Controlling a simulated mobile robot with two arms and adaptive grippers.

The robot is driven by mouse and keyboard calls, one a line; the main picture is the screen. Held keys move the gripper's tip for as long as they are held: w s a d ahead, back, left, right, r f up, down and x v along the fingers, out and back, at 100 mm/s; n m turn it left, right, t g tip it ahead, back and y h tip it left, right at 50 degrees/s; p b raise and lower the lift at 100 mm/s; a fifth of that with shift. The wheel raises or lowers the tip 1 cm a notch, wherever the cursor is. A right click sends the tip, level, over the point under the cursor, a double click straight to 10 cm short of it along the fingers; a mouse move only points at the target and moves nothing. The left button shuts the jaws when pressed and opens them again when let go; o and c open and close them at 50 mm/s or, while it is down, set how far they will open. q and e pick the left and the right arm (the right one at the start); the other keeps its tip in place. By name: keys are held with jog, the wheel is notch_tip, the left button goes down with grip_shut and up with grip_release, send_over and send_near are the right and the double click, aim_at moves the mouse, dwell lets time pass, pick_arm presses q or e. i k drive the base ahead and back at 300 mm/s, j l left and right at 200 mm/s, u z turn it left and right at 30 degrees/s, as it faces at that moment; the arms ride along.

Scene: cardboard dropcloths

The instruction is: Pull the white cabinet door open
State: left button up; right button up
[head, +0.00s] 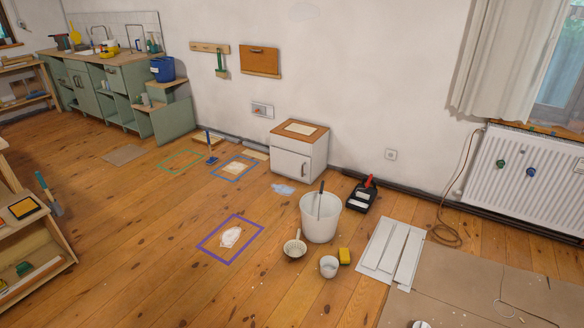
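The white cabinet (319,158) is a small, low unit with a brown wooden top, standing against the back wall near the middle of the head view. Its white door (287,163) is on the front and looks shut. A small dark handle (304,169) shows near the door's right edge. A pale flat piece (300,128) lies on the cabinet top. Neither of my grippers is in view.
A white bucket (319,222) stands in front of the cabinet, with a small pot (294,248), a white cup (328,266) and a yellow sponge (344,256) nearby. A black tray (361,196) lies right of the cabinet.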

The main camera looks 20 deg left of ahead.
aim_at(297, 165)
jog(key=i+j+u, duration=0.7)
jog(key=i, duration=0.2)
jog(key=i+j+u, duration=0.2)
jog(key=i, duration=0.7)
jog(key=i+j+u, duration=0.25)
jog(key=i, duration=0.6)
jog(key=i+z, duration=0.5)
jog(key=i+j+z, duration=0.25)
jog(key=z, duration=0.25)
jog(key=i+j+z, duration=0.45)
jog(key=k+l, duration=0.1)
